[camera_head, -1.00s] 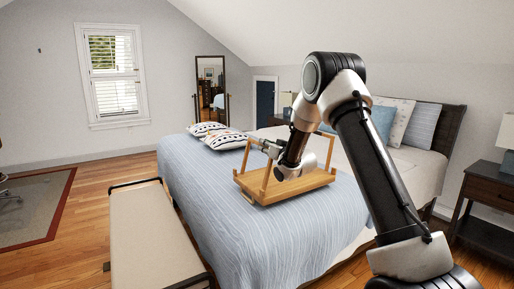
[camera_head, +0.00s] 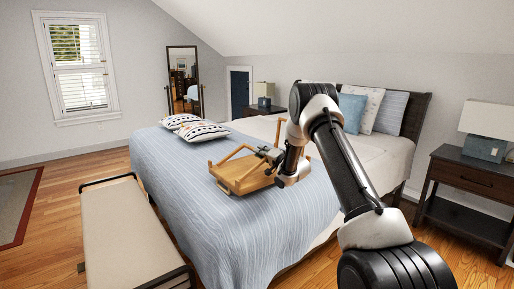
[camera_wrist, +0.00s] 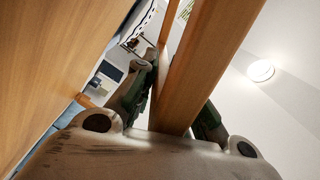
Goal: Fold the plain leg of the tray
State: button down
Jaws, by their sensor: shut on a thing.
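The wooden tray (camera_head: 236,184) lies on the blue-striped bed in the head view. One leg frame (camera_head: 232,155) leans low over the tray at a slant, its end near my gripper (camera_head: 265,155). Another leg bar (camera_head: 279,131) stands upright at the tray's far right, partly hidden by my arm. In the wrist view my gripper (camera_wrist: 175,105) is shut on a wooden bar (camera_wrist: 192,75), with one finger on each side. The broad wooden board (camera_wrist: 45,60) of the tray fills the left of that view. I cannot tell any marking on the legs.
The bed (camera_head: 225,230) extends around the tray, with patterned pillows (camera_head: 200,130) at its far left. A beige bench (camera_head: 128,225) stands along the bed's left side. A dark nightstand (camera_head: 470,185) with a lamp is at the right. Wood floor is open at the left.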

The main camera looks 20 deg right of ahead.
jog(key=shift+w+d+f+m, duration=0.1)
jog(key=shift+d+f+m, duration=0.15)
jog(key=shift+f+m, duration=0.4)
jog(key=shift+w+d+f+m, duration=0.1)
jog(key=shift+d+f+m, duration=0.2)
jog(key=shift+f, duration=0.55)
jog(key=shift+a, duration=0.1)
jog(key=c, duration=1.4)
grip_release()
jog(key=shift+c, duration=0.2)
jog(key=v, duration=1.2)
